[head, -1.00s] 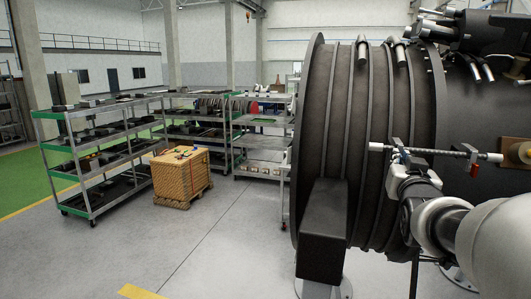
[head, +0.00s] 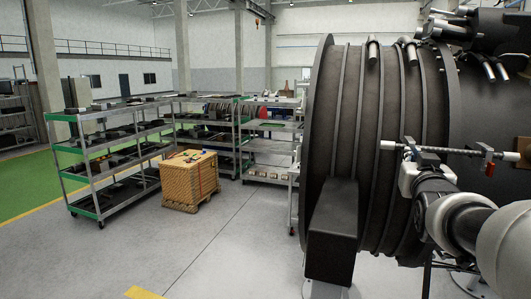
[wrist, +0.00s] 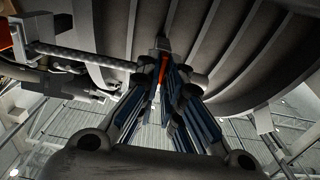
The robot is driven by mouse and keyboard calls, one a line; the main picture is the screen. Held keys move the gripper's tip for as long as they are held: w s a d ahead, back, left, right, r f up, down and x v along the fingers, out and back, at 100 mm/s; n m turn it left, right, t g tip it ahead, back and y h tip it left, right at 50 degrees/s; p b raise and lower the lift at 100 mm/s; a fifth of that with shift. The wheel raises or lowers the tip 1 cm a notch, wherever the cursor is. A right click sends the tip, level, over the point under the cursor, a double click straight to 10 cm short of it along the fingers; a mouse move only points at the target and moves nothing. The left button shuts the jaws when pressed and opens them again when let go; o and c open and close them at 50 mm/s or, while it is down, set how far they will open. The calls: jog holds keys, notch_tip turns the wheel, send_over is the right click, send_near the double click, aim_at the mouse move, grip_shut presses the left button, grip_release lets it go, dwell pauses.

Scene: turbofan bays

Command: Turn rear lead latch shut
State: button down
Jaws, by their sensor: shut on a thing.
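My gripper (wrist: 163,85) is shut on a thin orange-red lever (wrist: 163,68), which I take to be the rear lead latch. The lever stands between the blue-padded fingers, against the dark ribbed engine casing. In the head view my gripper (head: 428,160) is at the casing's side, just below a grey braided lead (head: 455,152) with a pale left end. The head view hides the held lever behind the gripper. A second red latch (head: 489,168) hangs at the lead's right part, apart from my gripper. In the wrist view the lead (wrist: 85,54) runs to a red-orange part (wrist: 5,35) at the left edge.
The engine casing (head: 380,130) fills the right side, with pipes above. A black block-shaped support (head: 332,230) stands before it. A wooden crate (head: 190,180) and shelf carts (head: 110,150) stand at the left. The floor between is clear.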

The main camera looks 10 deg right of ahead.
jog(key=c, duration=1.7)
grip_release()
notch_tip(320, 180, up, 10)
